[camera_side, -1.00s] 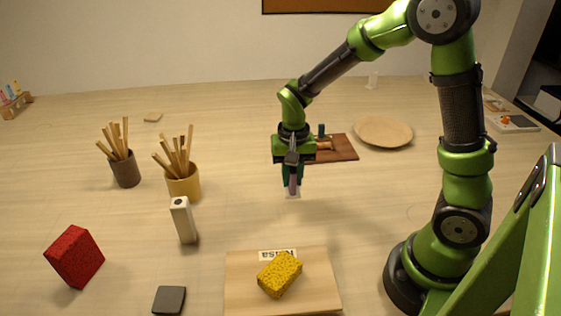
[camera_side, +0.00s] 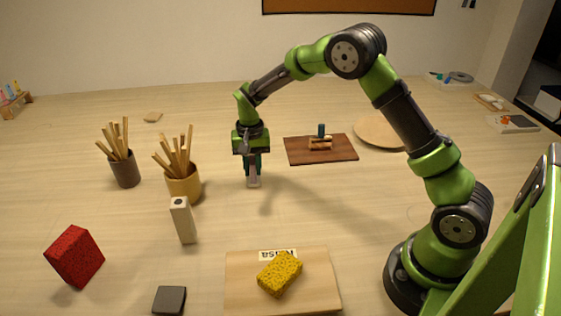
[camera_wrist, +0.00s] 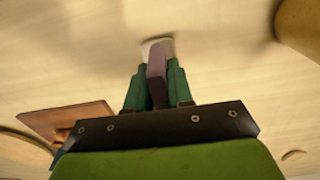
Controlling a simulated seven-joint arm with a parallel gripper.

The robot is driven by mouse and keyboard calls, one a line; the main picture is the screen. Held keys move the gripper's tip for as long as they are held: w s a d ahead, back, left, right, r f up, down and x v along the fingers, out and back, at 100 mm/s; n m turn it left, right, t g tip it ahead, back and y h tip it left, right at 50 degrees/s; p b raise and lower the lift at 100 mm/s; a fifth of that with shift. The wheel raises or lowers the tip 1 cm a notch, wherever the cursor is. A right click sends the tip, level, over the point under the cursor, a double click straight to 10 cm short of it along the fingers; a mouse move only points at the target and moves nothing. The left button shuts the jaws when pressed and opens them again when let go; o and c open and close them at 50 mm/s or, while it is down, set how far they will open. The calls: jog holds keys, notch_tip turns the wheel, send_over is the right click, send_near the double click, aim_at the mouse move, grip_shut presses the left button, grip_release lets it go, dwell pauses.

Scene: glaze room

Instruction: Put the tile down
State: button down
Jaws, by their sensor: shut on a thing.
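My gripper (camera_side: 253,178) is over the table right of the two tool pots, with its green fingers pointing down. In the wrist view my gripper (camera_wrist: 155,85) is shut on the tile (camera_wrist: 156,62), a narrow mauve piece with a whitish lower end. In the side view the tile (camera_side: 253,183) shows as a small pale piece below the fingers. The fingers hide part of it. I cannot tell whether its lower end touches the table.
Tool pots (camera_side: 125,171) (camera_side: 184,187) and a pale upright block (camera_side: 184,221) stand left of my gripper. A brown board (camera_side: 297,154) and round plate (camera_side: 377,128) are behind right. In front are a board (camera_side: 240,287) under a yellow sponge (camera_side: 280,273), a red block (camera_side: 75,256) and a grey slab (camera_side: 169,299).

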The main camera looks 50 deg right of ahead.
jog(key=shift+f, duration=0.2)
jog(key=shift+f, duration=0.1)
jog(key=c, duration=1)
grip_release()
jog(key=shift+f, duration=0.1)
